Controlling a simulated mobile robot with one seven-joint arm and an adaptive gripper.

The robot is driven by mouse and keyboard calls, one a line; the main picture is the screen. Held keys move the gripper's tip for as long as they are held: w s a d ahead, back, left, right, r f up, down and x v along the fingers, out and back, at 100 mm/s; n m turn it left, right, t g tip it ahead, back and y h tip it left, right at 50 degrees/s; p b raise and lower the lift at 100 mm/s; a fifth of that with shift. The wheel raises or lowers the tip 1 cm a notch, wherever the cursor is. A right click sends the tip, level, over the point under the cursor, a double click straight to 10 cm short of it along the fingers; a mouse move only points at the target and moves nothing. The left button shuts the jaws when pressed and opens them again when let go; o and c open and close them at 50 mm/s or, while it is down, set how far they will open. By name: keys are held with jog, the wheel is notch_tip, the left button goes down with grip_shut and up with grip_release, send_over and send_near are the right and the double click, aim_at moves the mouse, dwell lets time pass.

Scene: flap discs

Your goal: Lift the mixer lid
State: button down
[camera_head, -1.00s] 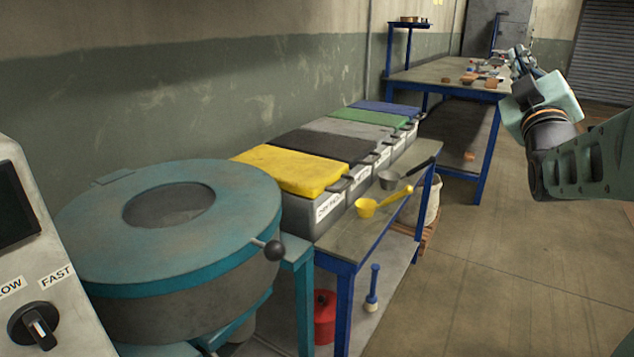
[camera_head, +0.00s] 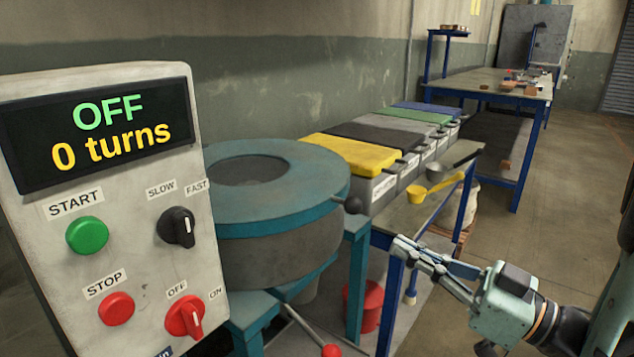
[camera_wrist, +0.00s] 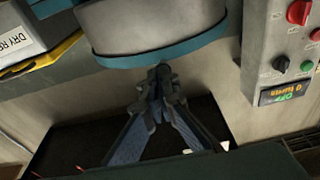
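The mixer lid (camera_head: 312,188) is a round teal cover with a grey round opening. It lies flat on the grey mixer drum (camera_head: 290,248). A black ball knob (camera_head: 353,205) sticks out from its right rim. My gripper (camera_head: 398,246) is to the right of the drum, lower in the picture than the knob and apart from it there. In the upside-down wrist view, the fingertips meet in front of the lid's teal rim (camera_wrist: 200,50), beside a dark round shape that may be the knob. The fingers look shut, with nothing visible between them.
The control panel (camera_head: 105,200) reads OFF and 0 turns at the left. Coloured-lid bins (camera_head: 350,152), a yellow scoop (camera_head: 440,187) and a dark scoop stand on the bench behind. A red container (camera_head: 363,305) is below. Open floor lies at right.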

jog(key=x, duration=1)
jog(key=shift+w+a+r, duration=0.15)
jog(key=shift+r, duration=0.25)
notch_tip(320, 180, up, 11)
jog(key=p, duration=0.8)
jog(key=shift+w+a+r+p, duration=0.1)
jog(key=shift+w+p, duration=0.05)
jog(key=shift+p, duration=0.15)
notch_tip(320, 180, up, 9)
jog(key=w+a+p, duration=0.2)
jog(key=p, duration=0.4)
jog(key=w+a+r+p, duration=1.3)
jog(key=a+r, duration=0.4)
jog(key=w+a+r+h+p, duration=0.1)
jog(key=w+a+r+p, duration=0.1)
jog(key=w+a+p, duration=0.5)
jog(key=w+a+r+g+h+p, duration=0.1)
jog(key=w+a+r+p, duration=0.2)
jog(key=w+a+p, duration=0.4)
jog(key=a+p, duration=0.3)
jog(key=a, duration=0.1)
jog(key=shift+a+g+p, duration=0.2)
jog(key=shift+g+p, duration=0.1)
jog(key=shift+p, duration=0.1)
jog(key=shift+d, duration=0.1)
